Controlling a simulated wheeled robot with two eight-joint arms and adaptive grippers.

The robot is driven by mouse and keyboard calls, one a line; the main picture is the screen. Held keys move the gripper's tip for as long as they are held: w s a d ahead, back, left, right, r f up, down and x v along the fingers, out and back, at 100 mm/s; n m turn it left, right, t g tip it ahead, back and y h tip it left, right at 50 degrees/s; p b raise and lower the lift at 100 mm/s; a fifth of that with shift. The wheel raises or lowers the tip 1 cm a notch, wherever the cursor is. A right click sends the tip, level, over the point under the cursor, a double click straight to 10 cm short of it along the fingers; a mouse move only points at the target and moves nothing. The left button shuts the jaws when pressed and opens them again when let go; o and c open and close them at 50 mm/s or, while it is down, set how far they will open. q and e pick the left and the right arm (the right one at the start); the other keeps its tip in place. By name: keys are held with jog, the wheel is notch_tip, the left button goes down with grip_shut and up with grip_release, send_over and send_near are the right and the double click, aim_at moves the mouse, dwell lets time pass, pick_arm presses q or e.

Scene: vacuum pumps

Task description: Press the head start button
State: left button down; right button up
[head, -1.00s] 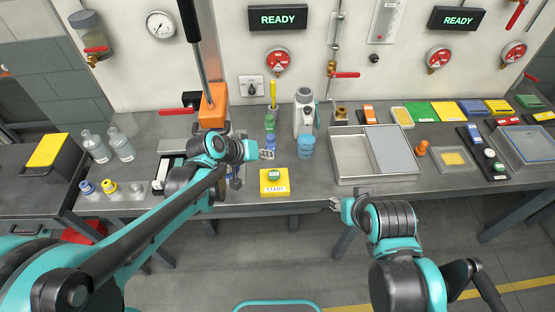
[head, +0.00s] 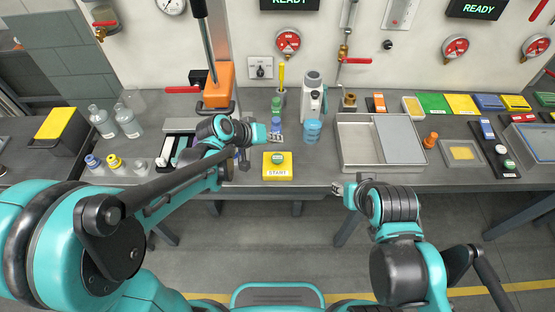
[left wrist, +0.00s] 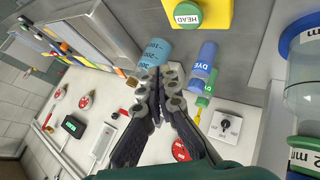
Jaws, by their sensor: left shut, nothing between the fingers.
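The yellow button box (head: 278,172) stands near the table's front edge, with START on its front and a green round button (head: 278,158) on top. In the left wrist view, the green button (left wrist: 187,13) reads HEAD and lies at the top edge. My left gripper (head: 277,137) is shut and empty, just behind the button in the head view. In the left wrist view its closed fingertips (left wrist: 161,78) are apart from the button. My right gripper (head: 338,189) is by the table's front edge, right of the box; its finger state is too small to tell.
A blue beaker (head: 312,132), a blue dye bottle (head: 272,127) and a green bottle (head: 276,104) stand close behind the box. A metal tray (head: 357,139) lies to the right. Table around the box's right side is clear.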

aim_at(280, 155)
pick_arm(q)
jog(key=shift+f+b, duration=2.25)
jog(key=shift+f, duration=0.85)
jog(key=shift+f+b, duration=0.4)
jog(key=shift+f, duration=0.05)
jog(key=shift+f+b, duration=0.55)
jog(key=shift+f, duration=0.05)
jog(key=shift+r, duration=0.1)
jog(key=shift+r+p, duration=0.85)
jog(key=shift+r, duration=0.15)
notch_tip(280, 155, up, 5)
jog(key=p, duration=0.4)
